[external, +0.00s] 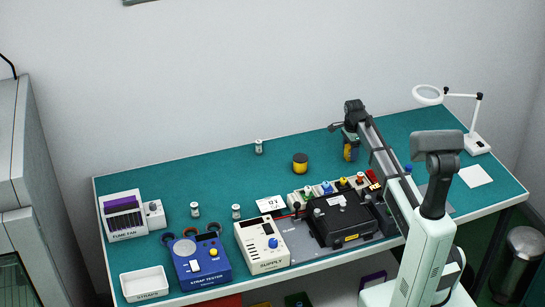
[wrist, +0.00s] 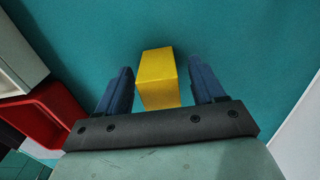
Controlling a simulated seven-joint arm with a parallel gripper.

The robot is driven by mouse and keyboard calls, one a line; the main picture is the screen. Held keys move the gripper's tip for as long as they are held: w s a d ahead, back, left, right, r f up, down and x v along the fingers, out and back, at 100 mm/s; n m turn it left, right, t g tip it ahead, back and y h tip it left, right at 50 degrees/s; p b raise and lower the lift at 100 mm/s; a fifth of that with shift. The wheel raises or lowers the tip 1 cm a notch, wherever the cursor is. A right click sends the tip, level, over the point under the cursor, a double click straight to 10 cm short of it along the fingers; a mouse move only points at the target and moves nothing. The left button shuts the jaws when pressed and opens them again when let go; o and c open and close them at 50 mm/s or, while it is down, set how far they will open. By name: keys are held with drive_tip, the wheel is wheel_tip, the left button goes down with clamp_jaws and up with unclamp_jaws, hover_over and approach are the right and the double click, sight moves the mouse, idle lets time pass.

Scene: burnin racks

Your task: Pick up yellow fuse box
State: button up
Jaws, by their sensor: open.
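The yellow fuse box (wrist: 157,78) is a plain yellow block on the teal mat in the wrist view. It lies between the two blue fingers of my gripper (wrist: 161,68), with a visible gap on each side. My gripper is open. In the external view my gripper (external: 350,142) points down over the back right of the table. Only a small yellow part of the box (external: 348,154) shows there, mostly hidden by the fingers.
A black and yellow round pot (external: 300,163) stands left of my gripper. A magnifier lamp (external: 477,143) stands at the right. A red tray (wrist: 50,108) is at the left in the wrist view.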

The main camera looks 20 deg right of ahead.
drive_tip(key=shift+f, duration=0.45)
drive_tip(key=shift+c, duration=0.3)
drive_tip(key=c, duration=1)
drive_tip(key=shift+r, duration=0.15)
